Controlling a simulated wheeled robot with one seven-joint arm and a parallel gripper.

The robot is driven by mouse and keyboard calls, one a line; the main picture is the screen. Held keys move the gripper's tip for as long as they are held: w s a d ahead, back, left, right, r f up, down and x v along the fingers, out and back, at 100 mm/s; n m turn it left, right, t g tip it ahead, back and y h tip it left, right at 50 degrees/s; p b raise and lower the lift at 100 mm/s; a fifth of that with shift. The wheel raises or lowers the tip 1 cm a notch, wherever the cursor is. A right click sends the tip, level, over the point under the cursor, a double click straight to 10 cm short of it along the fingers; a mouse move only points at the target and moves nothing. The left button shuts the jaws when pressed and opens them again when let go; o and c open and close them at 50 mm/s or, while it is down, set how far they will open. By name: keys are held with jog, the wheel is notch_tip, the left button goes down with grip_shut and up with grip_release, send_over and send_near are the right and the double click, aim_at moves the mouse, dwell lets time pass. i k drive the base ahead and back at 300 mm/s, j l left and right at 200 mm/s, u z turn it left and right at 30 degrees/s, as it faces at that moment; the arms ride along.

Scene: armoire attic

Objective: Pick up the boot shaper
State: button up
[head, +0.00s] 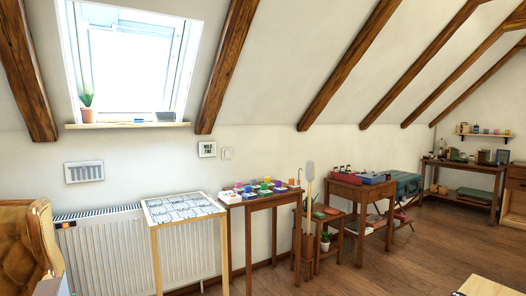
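I cannot make out the boot shaper with certainty. My gripper is not in view.
A brown table (262,203) with several colourful small items and a light wood table (153,240) stand along the wall by the radiator (100,250). A table with a teal case (408,184) stands farther right. A tan armchair (28,240) is at left. Wooden floor (400,265) is open at right.

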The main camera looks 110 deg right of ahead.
aim_at(482, 160)
jog(key=z, duration=5)
jog(key=i+j+u, duration=0.2)
jog(key=j+u, duration=0.15)
jog(key=i+j+u, duration=0.9)
jog(key=i, duration=0.2)
jog(key=i+u, duration=0.3)
jog(key=i+l+z, duration=0.1)
jog(key=i+z, duration=0.3)
jog(key=i, duration=0.15)
jog(key=i+j+z, duration=0.1)
jog(key=i+z, duration=0.3)
jog(key=i+j+z, duration=0.4)
jog(key=i, duration=0.25)
jog(key=i+l+z, duration=0.25)
jog(key=i+z, duration=0.2)
jog(key=i, duration=0.55)
jog(key=i+z, duration=0.4)
jog(key=i, duration=0.55)
